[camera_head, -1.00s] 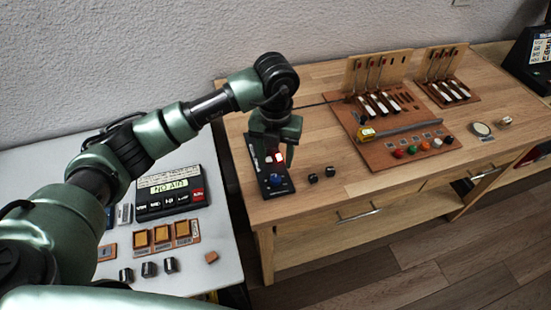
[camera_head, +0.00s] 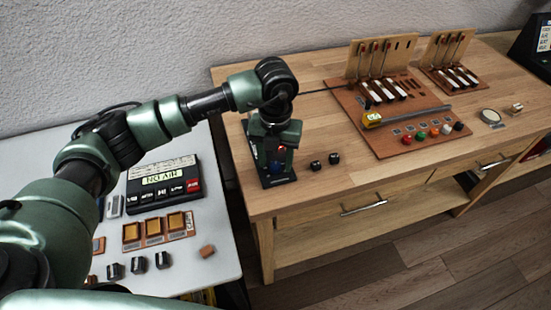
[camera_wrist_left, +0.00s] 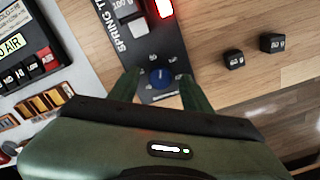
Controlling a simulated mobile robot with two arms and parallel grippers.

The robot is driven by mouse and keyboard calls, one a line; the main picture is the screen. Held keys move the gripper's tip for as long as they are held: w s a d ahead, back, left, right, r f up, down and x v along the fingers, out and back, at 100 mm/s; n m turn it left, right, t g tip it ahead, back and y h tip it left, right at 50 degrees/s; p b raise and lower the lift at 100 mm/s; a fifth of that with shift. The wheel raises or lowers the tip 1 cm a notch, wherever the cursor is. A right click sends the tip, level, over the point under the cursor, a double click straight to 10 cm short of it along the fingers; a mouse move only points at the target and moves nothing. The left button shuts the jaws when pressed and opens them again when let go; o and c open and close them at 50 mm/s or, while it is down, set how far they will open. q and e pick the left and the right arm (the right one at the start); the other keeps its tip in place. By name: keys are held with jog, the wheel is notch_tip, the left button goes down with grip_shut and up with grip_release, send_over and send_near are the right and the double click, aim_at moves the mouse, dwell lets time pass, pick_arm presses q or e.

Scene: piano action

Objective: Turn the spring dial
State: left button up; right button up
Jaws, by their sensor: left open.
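In the head view the panel (camera_head: 279,182) stands at the left front of the wooden table, mostly hidden by my gripper. My left gripper (camera_wrist_left: 160,84) is open, its two green fingers on either side of the dial; I cannot tell whether they touch it. It also shows in the head view (camera_head: 276,158), low over the panel. My right gripper is not in view.
A lit red part (camera_wrist_left: 162,7) and a pale square button (camera_wrist_left: 138,27) are on the same panel. Two small black blocks (camera_head: 325,161) lie right of it. A board with piano parts (camera_head: 392,140) is farther right. A white table with an "ON AIR" box (camera_head: 162,182) is at left.

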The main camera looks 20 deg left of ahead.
pick_arm(q)
jog(key=shift+f, duration=0.35)
grip_shut()
jog(key=shift+f+m+b, duration=0.25)
jog(key=shift+m+b, duration=0.55)
jog(key=shift+b, duration=0.35)
jog(key=shift+r+m+b, duration=0.2)
jog(key=shift+m+b, duration=0.15)
jog(key=shift+m, duration=0.15)
grip_release()
jog(key=shift+r, duration=0.1)
